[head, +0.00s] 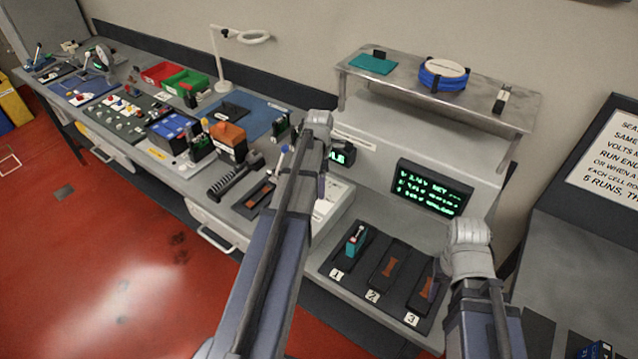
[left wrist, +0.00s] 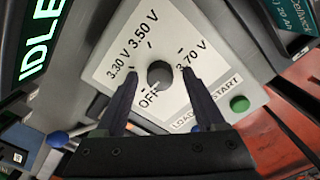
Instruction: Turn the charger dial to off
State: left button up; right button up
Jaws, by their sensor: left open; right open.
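The charger dial (left wrist: 160,74) is a dark round knob on a white panel (left wrist: 118,60) marked 3.30 V, 3.50 V, 3.70 V and OFF. I cannot tell for sure which mark it points to. My left gripper (left wrist: 162,76) is open, with one finger on each side of the dial; contact is not clear. In the head view my left gripper (head: 320,150) is over the charger, whose panel (head: 335,198) is partly hidden by my arm. The charger screen (left wrist: 42,38) reads IDLE. My right gripper (head: 468,245) is open, near the numbered bays, its fingers mostly hidden.
A green button (left wrist: 239,103) labelled START is beside the dial. A tray of bays (head: 375,272) numbered 1 to 3 holds a teal-bodied item (head: 356,240) in bay 1. A green-text monitor (head: 432,188) stands behind it. An orange-topped block (head: 228,138) sits left of my left arm.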

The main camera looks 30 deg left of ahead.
pick_arm(q)
jog(key=shift+r+p, duration=3.85)
jog(key=shift+r, duration=0.05)
jog(key=s+d+f+m+b, duration=0.2)
jog(key=s+d+m, duration=0.3)
jog(key=d+m, duration=0.5)
jog(key=s+d+f+m+b, duration=0.2)
jog(key=s+d+m, duration=0.4)
jog(key=d+m, duration=0.4)
jog(key=s+d+f+m+y+b, duration=0.1)
jog(key=s+d+m, duration=0.4)
jog(key=d+m, duration=0.5)
jog(key=shift+s+d+f+b, duration=0.3)
jog(key=shift+s+f+b, duration=0.1)
jog(key=shift+f+b, duration=0.25)
